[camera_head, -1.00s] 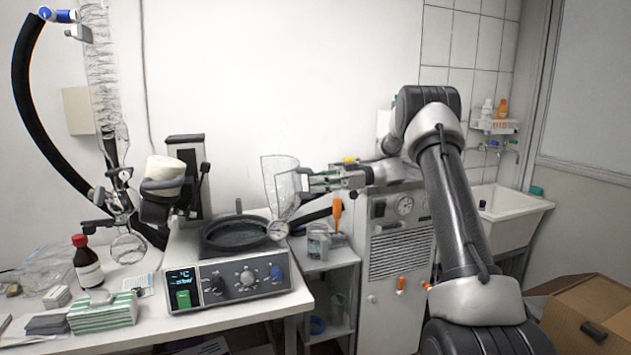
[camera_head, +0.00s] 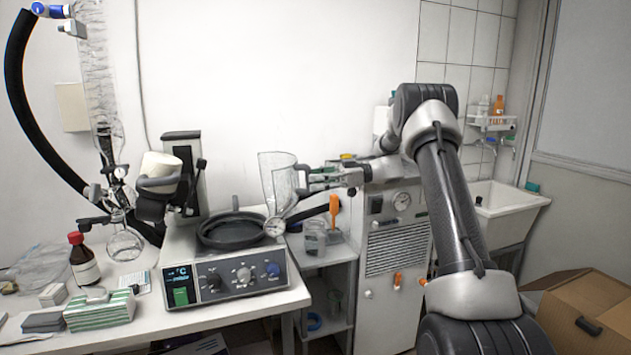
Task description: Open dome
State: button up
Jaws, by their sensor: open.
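The moisture titrator (camera_head: 226,281) stands on the white bench, with a display, a green switch and knobs on its front. Its round black pan (camera_head: 232,232) on top is uncovered. A clear dome (camera_head: 278,185) with a handle stands raised and tilted at the pan's right side, above a small round dial. My gripper (camera_head: 308,180) is at the right side of the dome, by its handle, with its jaws open. I cannot tell whether the fingers touch the handle.
A brown bottle with a red cap (camera_head: 84,262), a glass flask (camera_head: 125,245) and a green-striped box (camera_head: 100,310) stand left of the titrator. A low shelf with a beaker (camera_head: 315,238) and a grey cabinet (camera_head: 393,285) stand to the right. A cardboard box (camera_head: 585,312) lies at the lower right.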

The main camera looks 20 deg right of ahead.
jog(key=f+v, duration=0.1)
jog(key=v, duration=1)
jog(key=shift+d+r, duration=0.3)
jog(key=shift+r, duration=0.15)
